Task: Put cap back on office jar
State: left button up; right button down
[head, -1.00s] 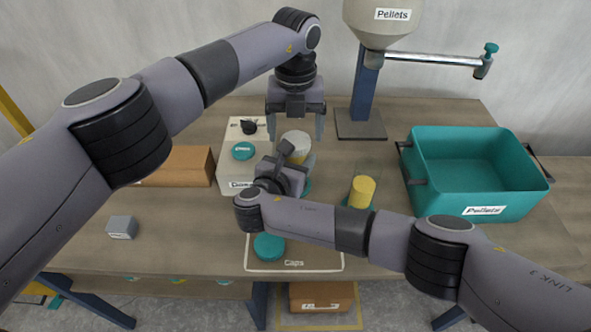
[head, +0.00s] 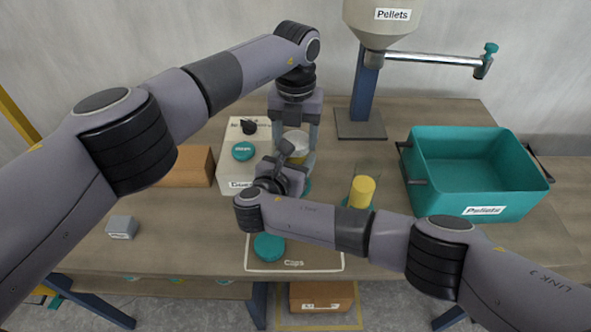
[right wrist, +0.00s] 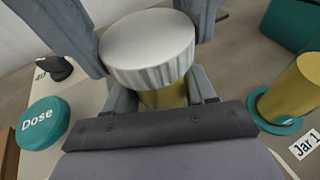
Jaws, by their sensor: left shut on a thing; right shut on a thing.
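A jar with yellow contents (right wrist: 163,97) stands upright under a pale, ribbed cap (right wrist: 148,45) in the right wrist view. The cap also shows in the head view (head: 295,141). My left gripper (head: 295,146) points down from behind, shut on the cap with one finger on each side. My right gripper (right wrist: 163,92) is shut on the jar body from the front, just below the cap. I cannot tell whether the cap is fully seated. My right wrist hides the jar's lower part in the head view.
Another jar with yellow contents (head: 362,191) stands to the right. A teal cap (head: 268,246) lies on the Caps mat (head: 318,258). The dosing box (head: 232,174) with a teal button is at left. A teal Pellets bin (head: 440,200) and a hopper post (head: 364,95) stand right and behind.

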pick_arm(q)
jog(key=m, duration=0.6)
jog(key=shift+m, duration=0.4)
jog(key=o, duration=1.2)
jog(key=shift+r, duration=2.25)
jog(key=shift+c, duration=0.6)
jog(key=shift+r+n, duration=1.75)
jog(key=shift+n, duration=0.35)
